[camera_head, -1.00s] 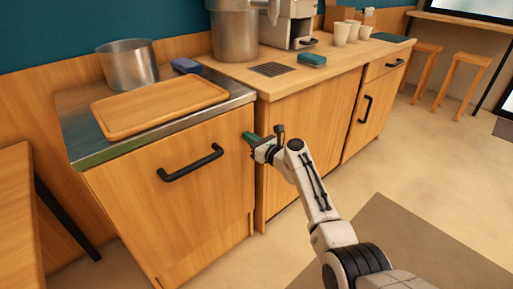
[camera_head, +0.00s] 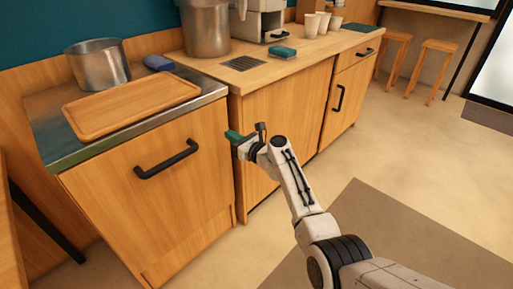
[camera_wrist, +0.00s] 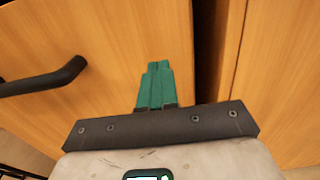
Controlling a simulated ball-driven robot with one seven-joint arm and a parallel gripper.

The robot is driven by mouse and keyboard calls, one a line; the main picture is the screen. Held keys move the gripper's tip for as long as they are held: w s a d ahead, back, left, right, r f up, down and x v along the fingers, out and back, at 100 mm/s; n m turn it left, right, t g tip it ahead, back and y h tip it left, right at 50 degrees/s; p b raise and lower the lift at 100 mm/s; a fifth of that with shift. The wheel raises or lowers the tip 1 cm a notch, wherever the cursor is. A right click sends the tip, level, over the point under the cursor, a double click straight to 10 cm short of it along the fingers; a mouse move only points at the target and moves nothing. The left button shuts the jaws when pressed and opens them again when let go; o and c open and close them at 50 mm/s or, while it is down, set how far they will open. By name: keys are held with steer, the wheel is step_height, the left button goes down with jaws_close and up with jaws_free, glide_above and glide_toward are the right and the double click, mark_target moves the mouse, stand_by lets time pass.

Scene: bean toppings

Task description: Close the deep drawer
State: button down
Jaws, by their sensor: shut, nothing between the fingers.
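The deep drawer's wooden front (camera_head: 150,205) is on the left unit, under a steel top, with a black bar handle (camera_head: 167,160). It stands near flush with the steel edge; I cannot tell whether a small gap remains. My gripper (camera_head: 232,137) is shut and empty, its green fingers pressed together, by the front's upper right edge. In the wrist view the green fingers (camera_wrist: 155,72) point at the drawer front (camera_wrist: 110,35), right of the handle (camera_wrist: 45,80). Contact with the wood cannot be told.
A dark vertical gap (camera_wrist: 212,50) separates the drawer front from the neighbouring cabinet (camera_head: 285,135). A wooden tray (camera_head: 130,105) and a steel pot (camera_head: 97,66) sit on the steel top. A wooden table (camera_head: 10,240) stands at the left. Open floor (camera_head: 420,150) lies to the right.

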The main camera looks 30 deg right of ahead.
steer(key=p+v, duration=0.4)
steer(key=v, duration=0.6)
steer(key=s+a+f+n+g+y, duration=0.1)
steer(key=s+a+f+n+g, duration=0.45)
steer(key=s+n, duration=0.4)
steer(key=s+a+f+n+g+y, duration=0.1)
steer(key=s+a+f+n+g, duration=0.3)
steer(key=s+f+n, duration=0.45)
steer(key=s+n+g+h, duration=0.3)
steer(key=s+n, duration=0.4)
steer(key=s, duration=0.6)
steer(key=s+d+r+n+g+h, duration=0.2)
steer(key=s+n, duration=0.2)
steer(key=s, duration=0.5)
steer(key=s+d+r+n+g+h, duration=0.2)
steer(key=s+n, duration=0.2)
steer(key=s, duration=0.4)
step_height(320, 180, up, 14)
steer(key=p, duration=1.4)
steer(key=shift+w+a+p, duration=0.2)
steer(key=shift+w+p, duration=0.05)
steer(key=shift+p, duration=0.1)
